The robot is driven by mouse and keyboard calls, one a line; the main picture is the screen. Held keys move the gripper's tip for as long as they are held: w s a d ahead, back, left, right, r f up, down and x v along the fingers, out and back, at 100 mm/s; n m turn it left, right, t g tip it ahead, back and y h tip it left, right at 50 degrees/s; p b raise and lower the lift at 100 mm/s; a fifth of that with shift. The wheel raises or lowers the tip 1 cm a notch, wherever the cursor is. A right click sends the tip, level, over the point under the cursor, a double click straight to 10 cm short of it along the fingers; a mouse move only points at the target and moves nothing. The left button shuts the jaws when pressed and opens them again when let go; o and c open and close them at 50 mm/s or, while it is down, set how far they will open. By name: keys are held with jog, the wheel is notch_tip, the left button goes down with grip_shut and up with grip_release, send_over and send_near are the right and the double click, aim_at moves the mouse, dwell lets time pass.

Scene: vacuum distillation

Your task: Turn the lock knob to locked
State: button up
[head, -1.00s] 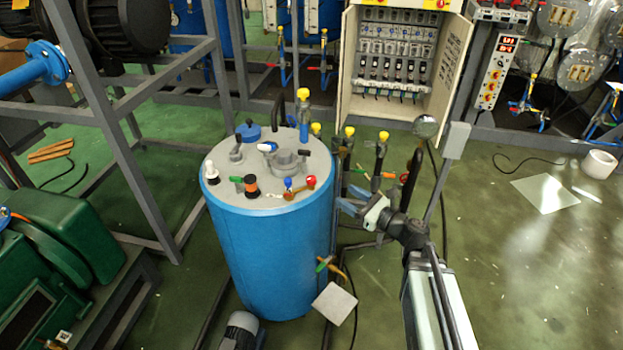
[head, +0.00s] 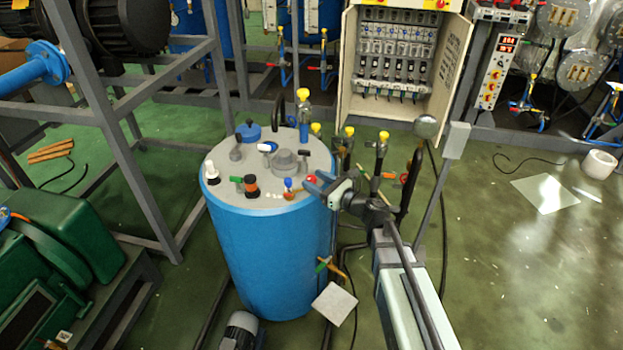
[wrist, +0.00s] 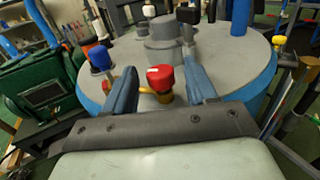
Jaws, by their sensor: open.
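A small red knob (head: 311,178) on a brass fitting sits near the right front edge of the grey lid of a blue tank (head: 270,260). I take it for the lock knob; its lock state cannot be read. In the wrist view the red knob (wrist: 160,78) lies between the two blue fingers of my gripper (wrist: 162,72). The fingers are open, with visible gaps on both sides of the knob. In the head view my gripper (head: 316,184) reaches in from the right, and its fingers partly hide the knob's surroundings.
A blue knob (wrist: 99,58) stands left of my gripper on the lid. A grey round fitting (wrist: 163,38) rises beyond the red knob. Yellow-topped valves (head: 350,133) and black pipes stand right of the tank, close to my arm.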

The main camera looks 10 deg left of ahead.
jog(key=shift+x, duration=1.05)
